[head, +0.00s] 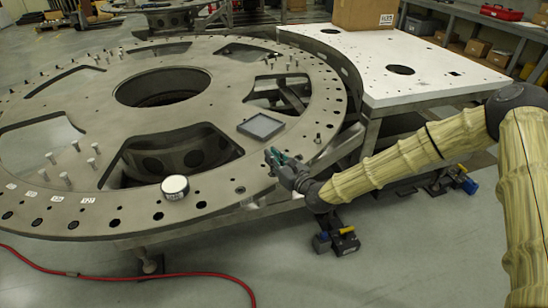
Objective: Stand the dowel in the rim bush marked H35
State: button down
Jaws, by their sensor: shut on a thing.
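My gripper (276,158) is at the near right edge of the large round turret plate (215,193), over or just beside its rim. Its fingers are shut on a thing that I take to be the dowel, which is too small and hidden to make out. Dark round bushes (158,216) line the near rim. Small white tags (88,200) lie by the rim bushes at the lower left. Their print is too small to read surely, so I cannot tell which bush is H35.
A white cylinder (175,187) and a grey square tray (261,127) rest on the plate. Several pins (73,162) stand at its left, and one pin (317,138) on the right rim. A white table (430,80) with a labelled cardboard box (364,14) adjoins. A red hose (130,277) crosses the floor.

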jog(key=shift+f+b, duration=0.75)
jog(key=shift+f, duration=1)
jog(key=c, duration=1.4)
grip_release()
jog(key=shift+v, duration=6.05)
